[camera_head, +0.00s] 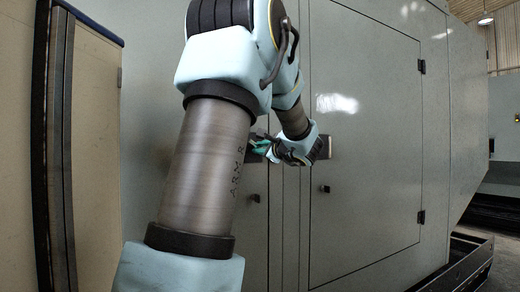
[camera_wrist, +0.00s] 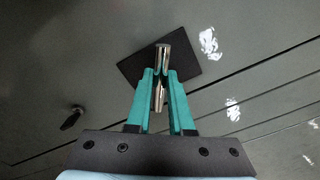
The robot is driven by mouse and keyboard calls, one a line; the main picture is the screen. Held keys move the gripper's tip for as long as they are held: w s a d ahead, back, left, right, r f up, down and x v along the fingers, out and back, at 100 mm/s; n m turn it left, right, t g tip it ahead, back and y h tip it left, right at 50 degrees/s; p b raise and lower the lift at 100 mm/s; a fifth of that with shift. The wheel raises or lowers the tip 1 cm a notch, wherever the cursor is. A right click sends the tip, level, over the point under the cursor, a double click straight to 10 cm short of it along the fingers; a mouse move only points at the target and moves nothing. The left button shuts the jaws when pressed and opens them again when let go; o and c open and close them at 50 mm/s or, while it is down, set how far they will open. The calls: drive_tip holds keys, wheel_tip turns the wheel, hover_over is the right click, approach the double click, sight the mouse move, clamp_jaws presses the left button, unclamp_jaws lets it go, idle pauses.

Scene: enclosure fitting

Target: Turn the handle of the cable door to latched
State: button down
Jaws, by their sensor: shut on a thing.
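The handle (camera_wrist: 162,56) is a shiny metal bar on a dark square plate (camera_wrist: 190,66) fixed to a grey door face. My gripper (camera_wrist: 160,76) has its two teal fingers shut on the handle, one on each side. In the head view my gripper (camera_head: 261,147) reaches to the grey panel left of the large door, close to the vertical seams. There the handle is mostly hidden by my fingers and arm. I cannot tell from these views whether the handle stands at latched.
A large grey door (camera_head: 375,150) with dark hinges (camera_head: 421,217) lies to the right. Small dark knobs stick out below, one on the left panel (camera_head: 255,197) and one on the large door (camera_head: 325,189). A dark-edged cabinet post (camera_head: 60,150) stands at the left.

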drive_tip(key=shift+m, duration=0.3)
drive_tip(key=shift+m+p, duration=2.8)
drive_tip(key=shift+m, duration=5.9)
drive_tip(key=c, duration=0.8)
unclamp_jaws()
